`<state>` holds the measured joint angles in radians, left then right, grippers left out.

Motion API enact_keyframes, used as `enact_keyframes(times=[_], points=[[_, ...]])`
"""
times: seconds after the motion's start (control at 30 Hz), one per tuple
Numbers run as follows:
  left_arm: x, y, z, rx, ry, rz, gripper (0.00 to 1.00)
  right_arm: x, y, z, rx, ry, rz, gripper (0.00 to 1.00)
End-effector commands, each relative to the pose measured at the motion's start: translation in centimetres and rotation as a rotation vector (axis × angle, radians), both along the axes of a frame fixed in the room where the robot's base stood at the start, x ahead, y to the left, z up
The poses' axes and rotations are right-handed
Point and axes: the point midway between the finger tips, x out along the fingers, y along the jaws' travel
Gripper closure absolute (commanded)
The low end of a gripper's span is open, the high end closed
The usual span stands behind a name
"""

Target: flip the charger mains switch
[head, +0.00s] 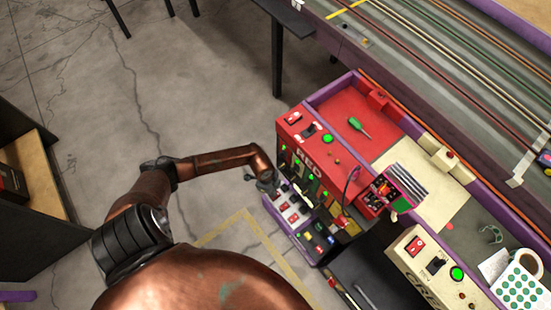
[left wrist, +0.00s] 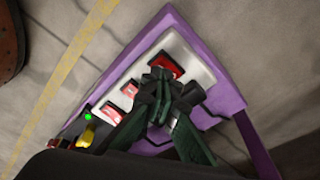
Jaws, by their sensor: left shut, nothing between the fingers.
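A white strip with red rocker switches (head: 292,214) is on the low purple-edged shelf at the left end of the red station. The strip (left wrist: 200,66) also shows in the left wrist view, with a red rocker (left wrist: 165,64) at its far end and other red rockers (left wrist: 112,111) along it. I cannot tell which rocker is the charger mains switch. My left gripper (head: 269,186) is at the strip's upper left end. In the left wrist view its fingers (left wrist: 162,84) are shut and empty, over the strip just below the end rocker; contact is unclear.
The red control box (head: 307,156) with green lights stands right beside my left gripper. Chargers and packs with a small green light (left wrist: 88,117) are along the shelf. A cream control box (head: 430,262) and a mug (head: 519,287) are at the right. The floor left of the station is open.

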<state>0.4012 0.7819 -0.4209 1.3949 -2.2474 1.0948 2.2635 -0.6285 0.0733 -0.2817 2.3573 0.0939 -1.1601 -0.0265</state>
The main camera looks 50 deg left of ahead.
Motion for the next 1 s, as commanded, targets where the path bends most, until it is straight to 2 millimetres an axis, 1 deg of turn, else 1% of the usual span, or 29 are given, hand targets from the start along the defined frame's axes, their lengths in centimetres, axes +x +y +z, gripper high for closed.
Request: enact_keyframes(times=[0.47,1.0], points=[[0.0,0.01,-0.01,0.0,0.0,0.0,1.0,-0.01,0.02,0.03,0.001,0.0,0.0,0.6],[-0.01,-0.02,-0.72,0.0,0.001,0.0,1.0,-0.09,0.01,-0.29,0.001,0.003,0.001,0.6]])
